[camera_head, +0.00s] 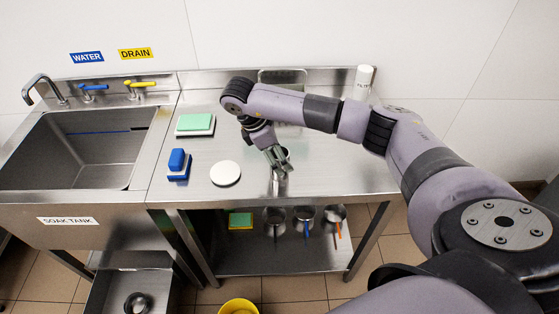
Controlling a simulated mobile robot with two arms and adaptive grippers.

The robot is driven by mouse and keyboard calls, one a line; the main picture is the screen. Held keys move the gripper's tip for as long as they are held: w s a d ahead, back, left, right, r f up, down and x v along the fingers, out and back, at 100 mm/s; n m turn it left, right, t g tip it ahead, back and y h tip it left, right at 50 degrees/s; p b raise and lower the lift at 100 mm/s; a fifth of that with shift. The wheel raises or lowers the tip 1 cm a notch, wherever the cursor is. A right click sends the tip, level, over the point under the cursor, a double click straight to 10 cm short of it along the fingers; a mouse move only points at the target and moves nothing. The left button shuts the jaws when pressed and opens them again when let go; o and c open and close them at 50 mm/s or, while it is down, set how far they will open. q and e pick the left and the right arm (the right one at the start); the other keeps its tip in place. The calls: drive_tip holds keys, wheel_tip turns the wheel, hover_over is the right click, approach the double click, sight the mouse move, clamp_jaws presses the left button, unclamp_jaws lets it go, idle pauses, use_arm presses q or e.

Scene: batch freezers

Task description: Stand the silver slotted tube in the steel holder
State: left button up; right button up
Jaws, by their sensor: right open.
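My right gripper (276,161) is over the middle of the steel worktop, pointing down, with its jaws open. A shiny silver piece (280,186) shows just below the fingertips, near the front edge of the worktop. Its rounded upper part is beside and partly behind the fingers. I cannot tell whether it is the slotted tube, the steel holder or both together, as the gripper covers part of it and slots are too small to make out. I cannot tell whether the fingers touch it. My left gripper is out of view.
A white disc (225,173), a blue block (178,165) and a green-topped block (195,124) lie left on the worktop (330,180). A white canister (363,82) stands at the back right. The sink (80,150) is left. Steel pots (305,215) sit on the lower shelf.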

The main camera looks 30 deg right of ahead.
drive_tip(key=shift+f, duration=0.15)
drive_tip(key=c, duration=1.4)
drive_tip(key=shift+c, duration=0.2)
